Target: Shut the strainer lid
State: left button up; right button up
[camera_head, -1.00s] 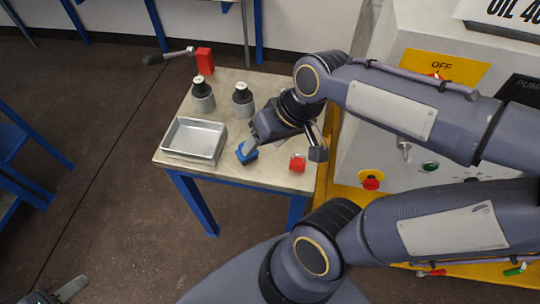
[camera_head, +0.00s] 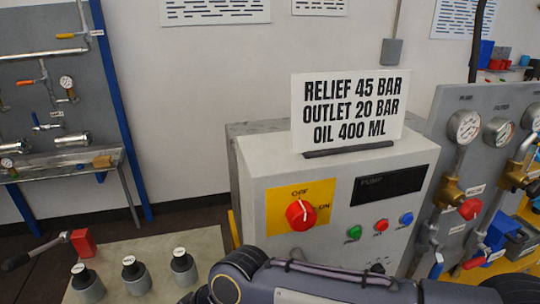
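I cannot make out a strainer or its lid with certainty in the head view. A grey panel (camera_head: 455,115) at the right carries gauges, brass fittings, valves and small labels too small to read. One of my arms crosses the bottom edge in front of the grey control cabinet (camera_head: 262,172). Its gripper is below the frame, and my other gripper is not in view either.
A sign (camera_head: 347,108) reading relief 45 bar, outlet 20 bar, oil 400 ml stands on the cabinet. The cabinet has a red knob (camera_head: 300,214) and several buttons. Three grey bottles with dark caps (camera_head: 128,266) and a red-headed tool (camera_head: 82,242) are on the table (camera_head: 195,240).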

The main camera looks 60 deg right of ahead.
aim_at(511, 202)
jog(key=z, duration=3.8)
jog(key=i+u, duration=0.1)
jog(key=u, duration=0.35)
jog(key=l+u, duration=0.15)
jog(key=u, duration=0.3)
jog(key=i+l+u, duration=0.1)
jog(key=u, duration=0.35)
jog(key=i+l+u, duration=0.2)
jog(key=l+u, duration=0.3)
jog(key=l, duration=0.5)
jog(key=l+u, duration=0.5)
jog(key=l, duration=2.55)
jog(key=k, duration=0.05)
